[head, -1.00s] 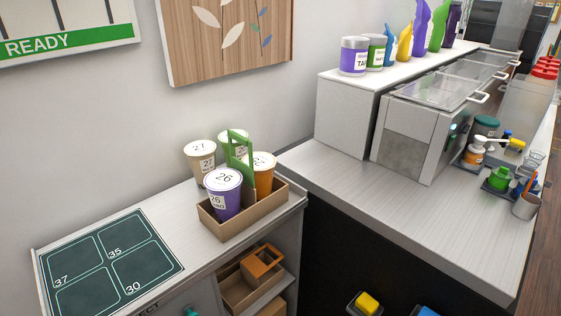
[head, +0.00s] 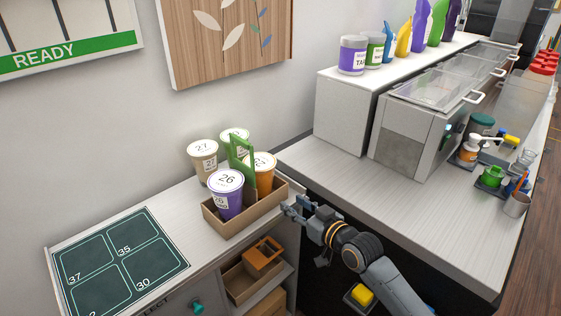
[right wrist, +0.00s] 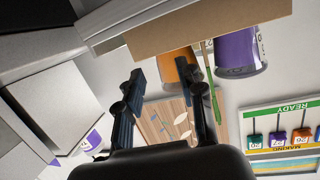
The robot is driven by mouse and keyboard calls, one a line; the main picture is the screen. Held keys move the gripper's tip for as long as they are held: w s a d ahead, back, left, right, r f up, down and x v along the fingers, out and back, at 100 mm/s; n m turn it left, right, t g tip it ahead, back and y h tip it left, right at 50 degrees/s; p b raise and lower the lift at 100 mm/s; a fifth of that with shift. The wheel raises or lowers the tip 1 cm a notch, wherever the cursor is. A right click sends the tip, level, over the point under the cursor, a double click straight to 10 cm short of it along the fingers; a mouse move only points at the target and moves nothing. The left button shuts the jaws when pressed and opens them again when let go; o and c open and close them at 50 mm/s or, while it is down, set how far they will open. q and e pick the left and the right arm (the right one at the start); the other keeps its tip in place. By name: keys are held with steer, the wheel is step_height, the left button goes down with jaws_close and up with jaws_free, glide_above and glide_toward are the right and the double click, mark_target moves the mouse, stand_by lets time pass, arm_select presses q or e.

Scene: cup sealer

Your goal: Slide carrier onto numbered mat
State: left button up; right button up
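The carrier (head: 246,217) is a brown open box with a green upright handle (head: 241,155). It stands on the light counter, to the right of the mat. A purple cup (head: 227,203) marked 26 and an orange cup (head: 264,178) stand in it. A cream cup (head: 202,170) marked 27 and another pale cup stand behind; their bases are hidden. The dark numbered mat (head: 115,261) shows cells 37, 35, 30 and one cut off below. My right gripper (head: 287,208) is open beside the carrier's right end; the right wrist view shows the carrier (right wrist: 205,28) ahead of the spread fingers. My left gripper is not in view.
Shelves under the counter hold an orange carrier (head: 263,256). To the right, another counter (head: 370,190) bears a steel bin unit, bottles and small cups. A wall stands behind. The counter between mat and carrier is clear.

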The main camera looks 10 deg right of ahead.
mark_target(233, 138)
steer(key=s+a+r+n+y, duration=0.1)
steer(key=a+r, duration=0.1)
steer(key=r, duration=0.5)
steer(key=s+a+r+n+y+p, duration=0.1)
steer(key=a+r+y, duration=0.1)
steer(key=r, duration=0.5)
steer(key=shift+s+a+r+n, duration=0.25)
steer(key=shift+s+r+n, duration=0.05)
steer(key=shift+s+r, duration=0.1)
steer(key=shift+w, duration=0.1)
steer(key=p+x, duration=0.1)
steer(key=x, duration=0.3)
steer(key=p+x, duration=0.1)
steer(key=x, duration=0.4)
steer(key=p+x, duration=0.1)
steer(key=x, duration=0.3)
steer(key=shift+w+a+r, duration=0.3)
steer(key=shift+w, duration=0.05)
steer(key=shift+c, duration=0.2)
jaws_close()
